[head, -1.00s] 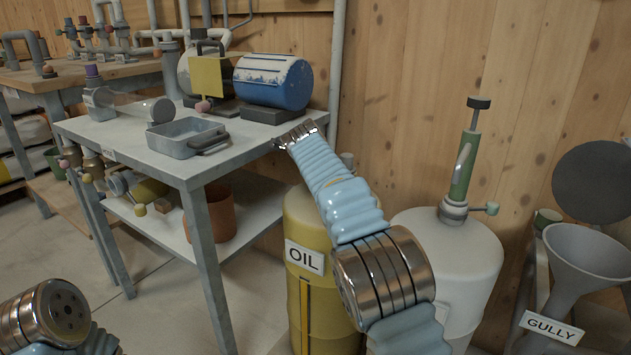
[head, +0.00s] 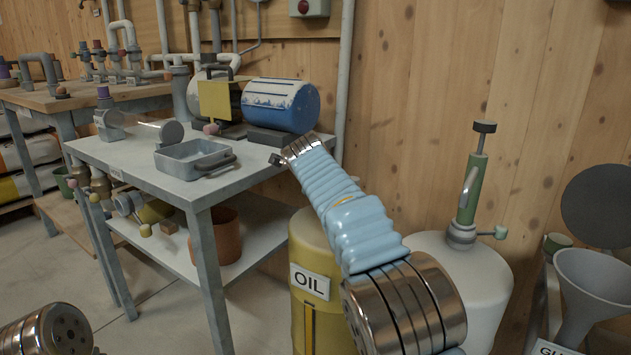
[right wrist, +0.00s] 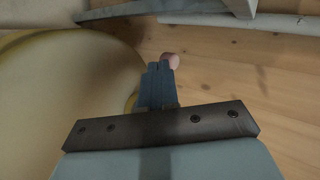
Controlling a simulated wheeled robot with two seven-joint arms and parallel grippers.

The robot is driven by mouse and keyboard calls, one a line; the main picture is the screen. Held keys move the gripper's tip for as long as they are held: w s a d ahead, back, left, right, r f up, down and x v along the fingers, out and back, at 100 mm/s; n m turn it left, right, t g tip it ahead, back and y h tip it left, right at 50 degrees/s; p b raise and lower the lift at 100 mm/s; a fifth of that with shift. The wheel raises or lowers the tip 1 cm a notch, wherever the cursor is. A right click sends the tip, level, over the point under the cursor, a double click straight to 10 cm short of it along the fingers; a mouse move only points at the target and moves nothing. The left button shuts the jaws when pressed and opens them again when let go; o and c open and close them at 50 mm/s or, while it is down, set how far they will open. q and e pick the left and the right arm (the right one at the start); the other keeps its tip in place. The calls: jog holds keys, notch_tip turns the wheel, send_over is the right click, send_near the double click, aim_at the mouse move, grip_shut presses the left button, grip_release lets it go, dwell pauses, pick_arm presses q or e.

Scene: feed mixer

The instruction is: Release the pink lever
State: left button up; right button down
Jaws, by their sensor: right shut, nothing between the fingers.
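A small pink knob (right wrist: 171,60) shows in the right wrist view, right at the fingertips and partly covered by them. Whether they touch it I cannot tell, and its stem is hidden. My right gripper (right wrist: 160,70) is shut and empty. In the head view the right gripper (head: 278,160) is at the right edge of the grey table, above the yellow oil tank (head: 314,280). My arm hides much of the tank's top. Another pink knob (head: 211,128) sits by a yellow plate (head: 215,100) on the table. My left gripper is not in view.
The grey table (head: 150,172) holds a metal tray (head: 190,168) and a blue drum (head: 280,105). A white tank with a green pump (head: 470,190) and a grey funnel (head: 595,275) stand to the right. The wooden wall is close behind.

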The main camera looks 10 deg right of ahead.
jog(key=v, duration=0.8)
jog(key=shift+s+r, duration=0.2)
jog(key=shift+s, duration=0.05)
jog(key=shift+a, duration=0.15)
